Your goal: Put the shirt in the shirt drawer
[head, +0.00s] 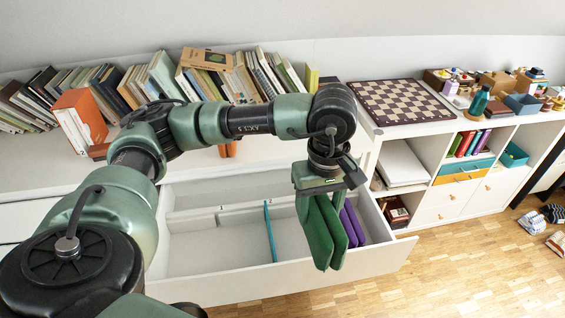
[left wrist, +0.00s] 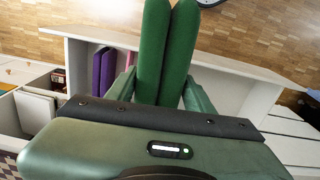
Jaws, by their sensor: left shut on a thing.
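My left gripper (head: 322,188) comes in from the left with the arm bent downward. It is shut on a folded green shirt (head: 321,235), which hangs down in two long lobes. In the left wrist view the green shirt (left wrist: 166,50) sticks out between the fingers. The open white drawer (head: 210,290) lies below. In the head view the shirt overlaps its right part; I cannot tell how far it reaches inside. Folded purple items (head: 352,224) stand in the drawer's right compartment, just right of the shirt. They also show in the left wrist view (left wrist: 103,72). My right gripper is not in view.
A blue divider (head: 270,232) splits the drawer; its left compartment is mostly empty, with pale pieces along the back. Books (head: 165,75) and a chessboard (head: 400,101) are on the white furniture above. A shelf unit (head: 430,215) stands right. Shoes (head: 532,222) lie on the wooden floor.

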